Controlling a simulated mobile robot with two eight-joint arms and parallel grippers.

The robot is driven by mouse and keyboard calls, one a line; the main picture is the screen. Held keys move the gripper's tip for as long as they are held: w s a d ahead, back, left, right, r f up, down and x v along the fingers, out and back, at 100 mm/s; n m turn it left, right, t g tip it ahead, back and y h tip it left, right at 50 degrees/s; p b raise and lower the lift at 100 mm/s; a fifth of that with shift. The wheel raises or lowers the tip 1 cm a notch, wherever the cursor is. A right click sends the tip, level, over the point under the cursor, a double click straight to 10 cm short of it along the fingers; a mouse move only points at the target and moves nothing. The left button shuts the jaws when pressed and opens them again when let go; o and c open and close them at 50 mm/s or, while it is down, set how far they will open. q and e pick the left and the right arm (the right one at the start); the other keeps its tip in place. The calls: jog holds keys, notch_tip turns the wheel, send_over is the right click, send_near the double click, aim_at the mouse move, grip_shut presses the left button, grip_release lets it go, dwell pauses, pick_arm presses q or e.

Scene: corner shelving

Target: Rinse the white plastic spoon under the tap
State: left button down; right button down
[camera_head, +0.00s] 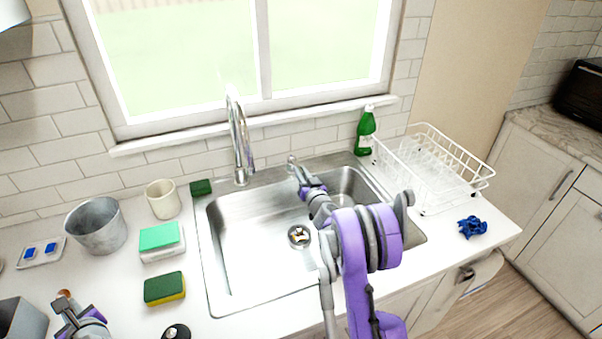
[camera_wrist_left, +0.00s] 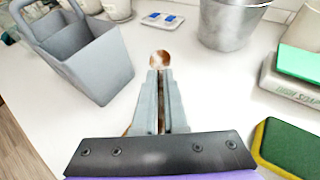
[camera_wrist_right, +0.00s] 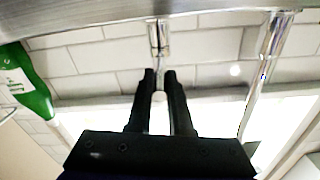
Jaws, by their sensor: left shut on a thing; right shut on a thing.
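My left gripper (camera_wrist_left: 160,85) is shut on a slim utensil with a small round brownish end (camera_wrist_left: 159,60), above the counter left of the sink. Its end also shows at the lower left of the head view (camera_head: 65,294). I cannot tell if it is the white plastic spoon; most of it is hidden. My right gripper (camera_wrist_right: 159,78) is shut on a chrome tap lever (camera_wrist_right: 158,38) behind the sink; in the head view it reaches over the basin (camera_head: 305,184). The tall curved tap (camera_head: 240,140) stands behind the sink (camera_head: 255,270); no water shows from it.
A dish rack (camera_head: 450,190) and green bottle (camera_head: 365,132) stand right of the sink, with a blue cloth (camera_head: 472,227). Left are a metal pot (camera_head: 96,226), a cup (camera_head: 163,199), a soap box (camera_head: 162,242), a sponge (camera_head: 164,288) and a grey caddy (camera_wrist_left: 88,55).

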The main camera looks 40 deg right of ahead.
dwell(0.7)
pick_arm(q)
jog(key=shift+s+f+b, duration=0.15)
jog(key=shift+f+b, duration=0.2)
jog(key=shift+f, duration=0.25)
jog(key=shift+s, duration=0.1)
pick_arm(e)
jog(key=d+n+y, duration=0.2)
jog(key=y, duration=0.1)
jog(key=shift+s+t+y, duration=0.2)
jog(key=shift+t+y, duration=0.1)
jog(key=shift+t, duration=0.1)
jog(key=c, duration=0.8)
grip_release()
jog(key=shift+c, duration=0.2)
